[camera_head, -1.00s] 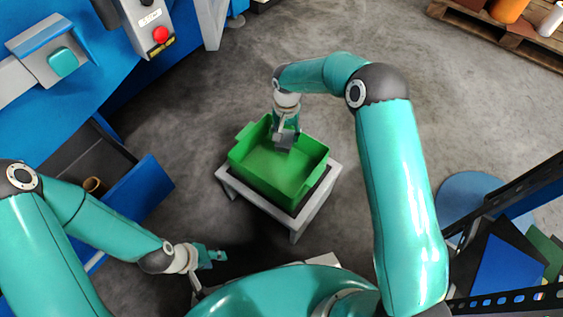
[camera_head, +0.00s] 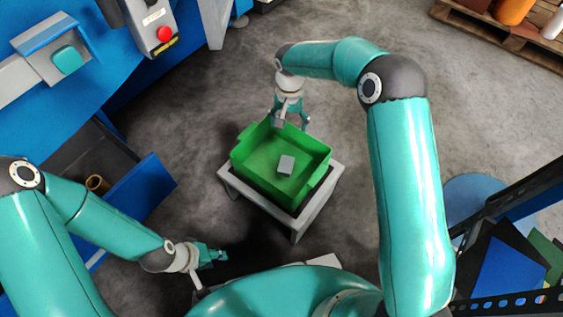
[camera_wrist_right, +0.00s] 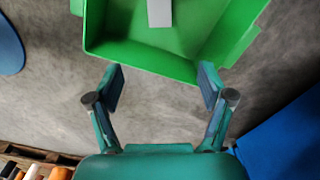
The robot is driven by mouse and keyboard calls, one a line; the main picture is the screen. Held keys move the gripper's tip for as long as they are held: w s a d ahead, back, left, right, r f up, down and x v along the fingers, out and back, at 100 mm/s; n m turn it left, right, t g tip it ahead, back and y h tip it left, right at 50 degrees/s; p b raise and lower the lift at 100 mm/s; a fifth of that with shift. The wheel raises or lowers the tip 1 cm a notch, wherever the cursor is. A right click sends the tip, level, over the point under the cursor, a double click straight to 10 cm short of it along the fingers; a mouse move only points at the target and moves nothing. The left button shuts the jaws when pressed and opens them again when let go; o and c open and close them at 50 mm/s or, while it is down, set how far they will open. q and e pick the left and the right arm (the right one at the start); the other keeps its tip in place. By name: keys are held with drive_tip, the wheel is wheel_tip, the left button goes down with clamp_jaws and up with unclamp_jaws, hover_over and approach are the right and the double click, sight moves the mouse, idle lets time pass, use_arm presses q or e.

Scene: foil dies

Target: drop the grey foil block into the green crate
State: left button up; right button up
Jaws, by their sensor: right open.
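The grey foil block (camera_head: 286,165) lies inside the green crate (camera_head: 262,187), on its floor, in the head view. The block also shows partly at the top of the right wrist view (camera_wrist_right: 160,12), inside the crate (camera_wrist_right: 140,55). The crate stands on a small grey stand (camera_head: 310,212). My right gripper (camera_head: 291,121) is open and empty, above the crate's far rim and apart from the block. Its spread fingers (camera_wrist_right: 162,90) show in the wrist view. My left gripper (camera_head: 219,257) is low, left of and nearer than the stand; its jaw gap is not clear.
A blue machine (camera_head: 40,125) with a red button (camera_head: 164,34) stands at the left, with an open blue bin (camera_head: 140,195) below it. A wooden pallet (camera_head: 500,38) is at the far right. A dark rack (camera_head: 510,215) stands at the right. The floor behind the crate is clear.

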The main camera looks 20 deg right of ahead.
wheel_tip(320, 180, up, 6)
drive_tip(key=shift+r, duration=0.15)
idle(0.6)
